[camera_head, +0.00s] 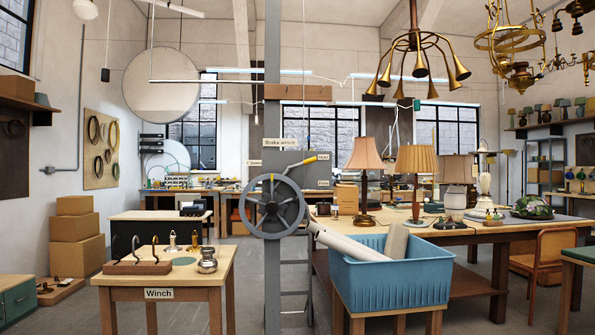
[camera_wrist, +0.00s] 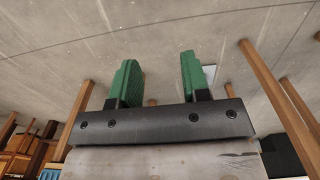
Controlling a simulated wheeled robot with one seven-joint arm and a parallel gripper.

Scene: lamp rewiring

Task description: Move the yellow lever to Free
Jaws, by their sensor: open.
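A grey spoked handwheel (camera_head: 273,206) is below left of the lever. My gripper (camera_wrist: 157,75) shows in the wrist view with two green fingers spread apart and empty, over bare floor. The lever is not in that view.
A blue bin (camera_head: 395,282) holding pale rolls stands right of the post, in front of a long workbench (camera_head: 473,235) with lamps. A small table labelled "Winch" (camera_head: 158,293) stands left. A brass chandelier (camera_head: 415,50) hangs above. Wooden legs (camera_wrist: 292,110) show around my gripper.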

